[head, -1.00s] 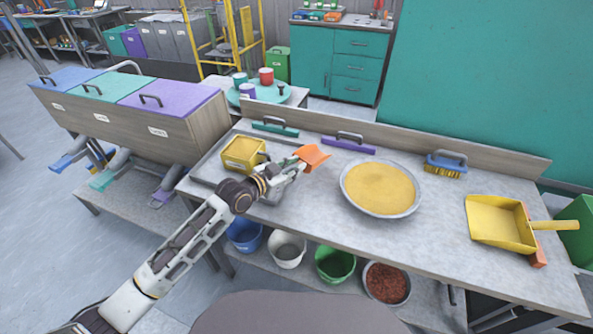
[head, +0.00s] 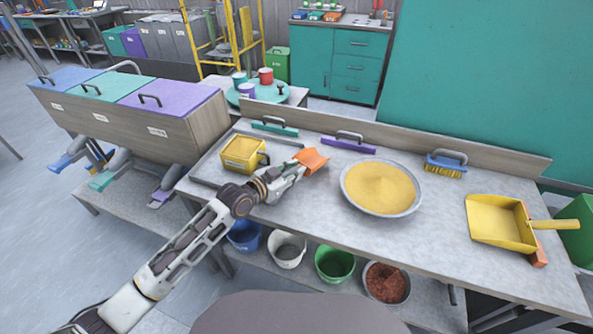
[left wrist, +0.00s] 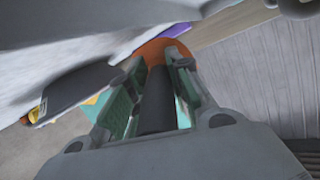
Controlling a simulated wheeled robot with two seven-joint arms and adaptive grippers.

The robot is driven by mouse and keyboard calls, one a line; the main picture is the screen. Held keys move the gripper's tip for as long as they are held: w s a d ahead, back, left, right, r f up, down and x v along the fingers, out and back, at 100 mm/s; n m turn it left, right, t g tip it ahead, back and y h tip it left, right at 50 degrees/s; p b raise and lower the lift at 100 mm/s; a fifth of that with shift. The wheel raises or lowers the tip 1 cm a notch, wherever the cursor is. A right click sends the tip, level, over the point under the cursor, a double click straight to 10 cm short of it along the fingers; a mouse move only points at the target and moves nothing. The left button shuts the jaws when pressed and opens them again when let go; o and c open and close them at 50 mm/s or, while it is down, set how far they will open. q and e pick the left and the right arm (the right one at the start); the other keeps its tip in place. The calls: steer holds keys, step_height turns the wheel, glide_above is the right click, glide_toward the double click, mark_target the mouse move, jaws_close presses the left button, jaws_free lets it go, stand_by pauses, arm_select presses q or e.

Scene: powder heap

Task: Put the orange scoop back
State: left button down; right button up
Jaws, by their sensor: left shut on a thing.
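The orange scoop (head: 312,160) is at the end of my left arm, above the workbench, left of the metal bowl (head: 349,203) with its heap of yellow powder (head: 381,187). My left gripper (head: 293,168) is shut on the scoop's handle. In the left wrist view, the dark handle (left wrist: 156,105) lies between the fingers of my left gripper (left wrist: 152,85), and the orange scoop head (left wrist: 163,50) shows beyond them. Whether the scoop touches the bench is hard to tell. My right gripper is not in view.
A yellow container (head: 242,155) stands on a grey tray (head: 205,184) at the bench's left. A yellow dustpan (head: 497,224) lies at the right, a blue brush (head: 446,165) at the back. Purple (head: 347,146) and green (head: 273,128) handled tools lie along the backboard. Buckets stand below.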

arm_select(q)
steer(key=shift+f, duration=0.1)
steer(key=c, duration=1.7)
jaws_free()
steer(key=o, duration=0.4)
steer(key=shift+f, duration=0.1)
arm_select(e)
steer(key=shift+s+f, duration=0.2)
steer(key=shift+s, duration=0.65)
arm_select(q)
steer(key=shift+s, duration=0.1)
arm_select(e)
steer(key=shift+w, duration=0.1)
arm_select(q)
steer(key=shift+f, duration=0.1)
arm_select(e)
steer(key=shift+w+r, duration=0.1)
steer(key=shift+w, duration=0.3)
